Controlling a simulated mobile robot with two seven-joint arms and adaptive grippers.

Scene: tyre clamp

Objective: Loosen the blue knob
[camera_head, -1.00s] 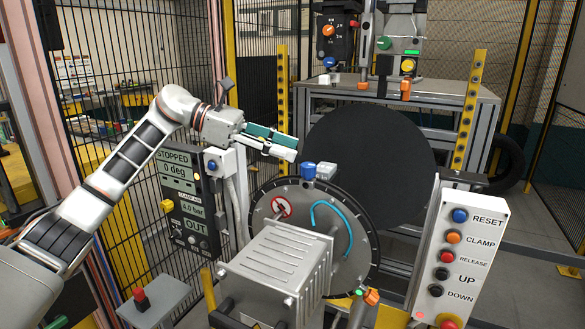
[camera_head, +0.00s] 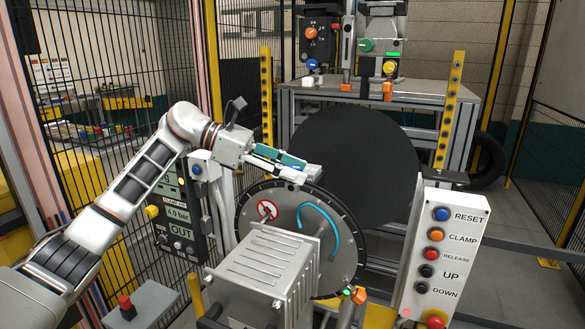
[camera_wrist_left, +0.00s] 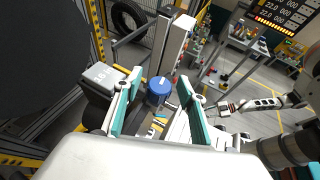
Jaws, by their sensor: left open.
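The blue knob (camera_wrist_left: 159,90) shows in the left wrist view, beside a grey block marked 10 (camera_wrist_left: 103,76). In the head view the knob is hidden behind my left gripper (camera_head: 302,169), at the top of the round disc (camera_head: 256,232). My left gripper is open, its teal-padded fingers (camera_wrist_left: 159,78) on either side of the knob in the wrist view. I cannot tell whether either finger touches it. A white and black arm, apparently my right one, shows small at the right of the wrist view; its gripper (camera_wrist_left: 224,108) is too small to read.
A ribbed grey housing (camera_head: 265,270) stands before the disc, and a large black disc (camera_head: 355,168) behind it. A button panel (camera_head: 444,255) stands at right. A display box (camera_head: 178,215) with another blue knob (camera_head: 197,170) is at left, near my arm.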

